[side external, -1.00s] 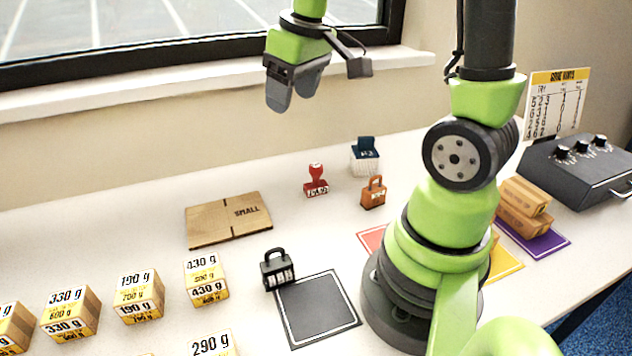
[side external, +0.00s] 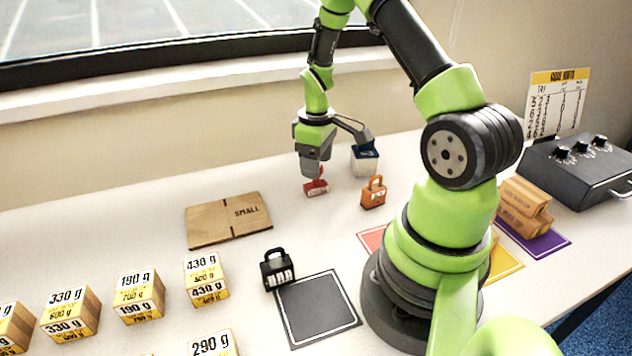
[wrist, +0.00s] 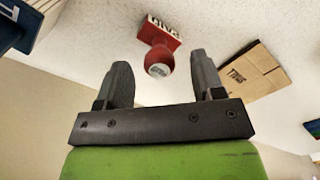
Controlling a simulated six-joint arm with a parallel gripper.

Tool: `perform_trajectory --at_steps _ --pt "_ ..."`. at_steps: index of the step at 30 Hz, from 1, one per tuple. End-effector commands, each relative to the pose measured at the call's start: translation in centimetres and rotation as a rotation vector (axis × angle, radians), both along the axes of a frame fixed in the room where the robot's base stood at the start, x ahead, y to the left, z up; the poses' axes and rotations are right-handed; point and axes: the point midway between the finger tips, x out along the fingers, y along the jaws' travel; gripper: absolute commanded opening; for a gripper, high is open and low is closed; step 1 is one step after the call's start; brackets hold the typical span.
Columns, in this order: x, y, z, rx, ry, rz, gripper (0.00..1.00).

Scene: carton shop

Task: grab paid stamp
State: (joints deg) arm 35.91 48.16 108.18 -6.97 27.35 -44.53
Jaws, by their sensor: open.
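The paid stamp is a red stamp (side external: 316,188) with a round knob handle and a white lettered label on its base. It stands upright on the white table near the wall. My gripper (side external: 316,172) is directly above it in the side view and hides its handle. In the wrist view the stamp (wrist: 160,48) lies just beyond and between the two fingertips, its knob facing the camera. My gripper (wrist: 162,75) is open there, with clear space between the fingers and the knob.
A white box with a dark blue top (side external: 365,160) stands close right of the gripper. An orange padlock-shaped block (side external: 373,192) is nearer the front. A flat SMALL carton (side external: 228,220) lies left. A black padlock-shaped block (side external: 277,270) sits beside a dark square mat (side external: 318,312).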

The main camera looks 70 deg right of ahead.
Motion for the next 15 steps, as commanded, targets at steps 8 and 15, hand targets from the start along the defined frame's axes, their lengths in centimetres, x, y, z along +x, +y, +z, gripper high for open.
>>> perform_trajectory --at_steps 8,15 --pt "0.2 -0.1 -3.8 0.002 0.002 0.0 0.62" --pt "0.2 -0.1 -4.1 0.0 0.0 0.0 0.62"
